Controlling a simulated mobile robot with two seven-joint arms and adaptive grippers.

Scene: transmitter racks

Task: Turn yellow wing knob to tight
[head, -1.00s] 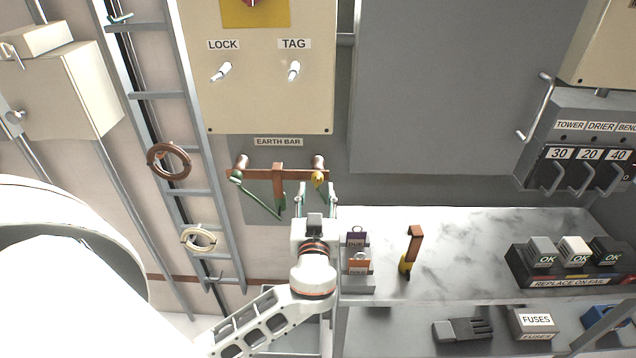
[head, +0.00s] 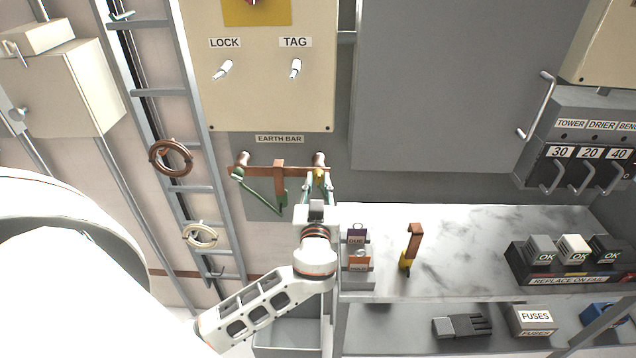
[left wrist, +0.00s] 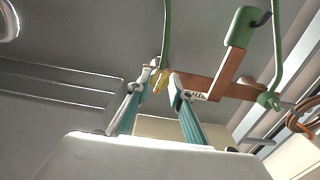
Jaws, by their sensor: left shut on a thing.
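The yellow wing knob (head: 319,174) is at the right end of the copper earth bar (head: 262,170), under the EARTH BAR label. My left gripper (head: 318,184) reaches up to it from below, its fingers on either side and partly hiding it. In the left wrist view, the yellow knob (left wrist: 160,82) shows between the two teal-backed fingers (left wrist: 163,80), which are shut on it. A green cable rises close by the knob in that view. The knob's exact angle is hard to make out. My right gripper is not in view.
A green-handled copper piece (head: 280,185) hangs from the bar's middle, left of the gripper. A green cable (head: 258,193) runs from the bar's left end. A shelf (head: 460,240) with padlocks and a yellow-and-copper tool (head: 411,246) lies to the right. A ladder (head: 165,95) stands left.

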